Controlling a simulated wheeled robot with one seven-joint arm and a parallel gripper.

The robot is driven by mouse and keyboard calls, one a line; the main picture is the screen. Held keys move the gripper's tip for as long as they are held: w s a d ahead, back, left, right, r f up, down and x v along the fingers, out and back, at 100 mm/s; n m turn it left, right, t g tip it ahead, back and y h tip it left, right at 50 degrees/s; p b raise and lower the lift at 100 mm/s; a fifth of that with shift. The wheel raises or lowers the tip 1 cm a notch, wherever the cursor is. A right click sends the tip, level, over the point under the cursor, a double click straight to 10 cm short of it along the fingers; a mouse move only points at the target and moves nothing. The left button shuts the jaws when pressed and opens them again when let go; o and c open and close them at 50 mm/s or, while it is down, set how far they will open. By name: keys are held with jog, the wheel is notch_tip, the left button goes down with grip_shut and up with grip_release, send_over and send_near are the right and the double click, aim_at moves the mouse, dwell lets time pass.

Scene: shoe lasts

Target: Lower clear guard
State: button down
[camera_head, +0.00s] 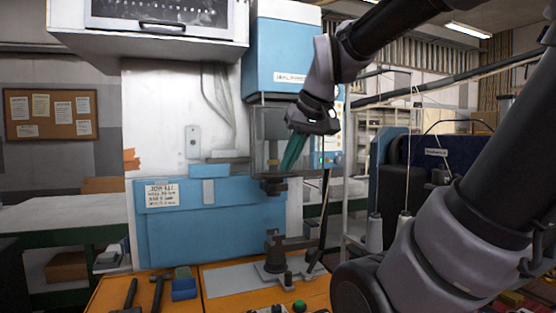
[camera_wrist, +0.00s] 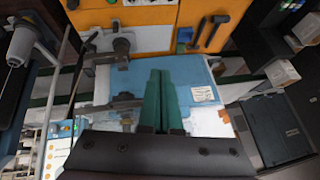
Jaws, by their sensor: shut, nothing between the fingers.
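The clear guard (camera_head: 262,135) is a see-through panel under the blue machine head (camera_head: 283,50), in the middle of the head view. It hangs above the press post and last holder (camera_head: 275,250), leaving open space between. My gripper (camera_head: 290,158) has teal fingers and points down at the right part of the guard, overlapping it in the picture. I cannot tell if they touch. In the wrist view the two fingers (camera_wrist: 160,95) lie together with nothing between them. I cannot make out the guard in the wrist view.
The orange bench (camera_head: 225,298) holds a grey plate, a hammer (camera_head: 157,290), a blue block (camera_head: 184,289) and a green button (camera_head: 299,306). A blue panel (camera_head: 210,235) with a paper label stands behind. Thread spools and a dark blue machine (camera_head: 450,178) are at right.

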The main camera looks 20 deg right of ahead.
jog(key=w+d+r+n+g, duration=0.2)
jog(key=w+r+n, duration=0.4)
jog(key=w+n, duration=0.25)
jog(key=n+g+h, duration=0.2)
jog(key=n, duration=0.9)
send_near(271, 167)
jog(key=s+a+r, duration=0.2)
jog(key=s+r, duration=0.3)
jog(key=shift+m, duration=0.25)
jog(key=x, duration=1.4)
jog(key=shift+s+d+f, duration=0.1)
jog(key=shift+s+d, duration=0.1)
jog(key=s+x, duration=0.2)
jog(key=x, duration=0.9)
jog(key=s+f+x, duration=0.1)
jog(key=s+x, duration=0.1)
jog(key=x, duration=0.9)
jog(key=shift+s, duration=0.5)
